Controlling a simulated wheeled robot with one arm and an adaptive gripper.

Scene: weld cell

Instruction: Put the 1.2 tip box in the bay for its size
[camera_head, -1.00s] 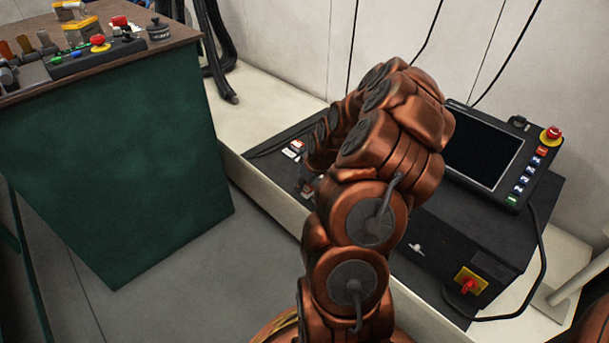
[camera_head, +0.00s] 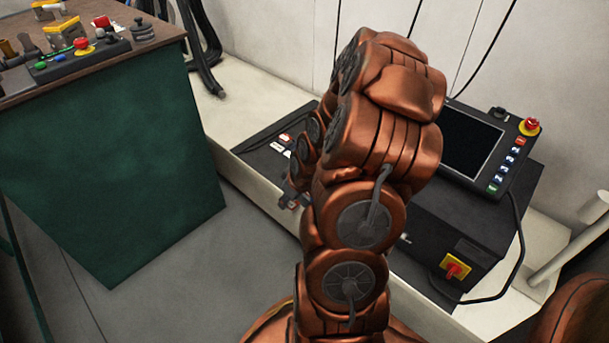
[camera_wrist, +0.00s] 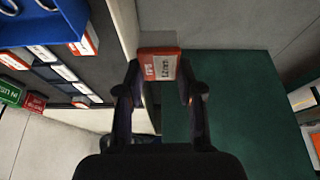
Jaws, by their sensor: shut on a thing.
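In the wrist view the tip box (camera_wrist: 158,64), red-orange and white with a 1.2 mm label, sits between the fingertips of my gripper (camera_wrist: 160,84). The gripper is shut on it and holds it at the dark surface's right side. The dark surface (camera_wrist: 112,82) at left bears several white-labelled places or boxes, one of them a label (camera_wrist: 62,72); their sizes are too small to read. In the head view my gripper (camera_head: 290,195) is partly hidden by my arm, and the box cannot be made out. Labels (camera_head: 282,147) show on the dark surface beyond it.
A blue bin (camera_wrist: 40,22) with handled tools stands at the upper left in the wrist view. In the head view, a green cabinet (camera_head: 110,170) stands left and a black controller with screen (camera_head: 470,143) right.

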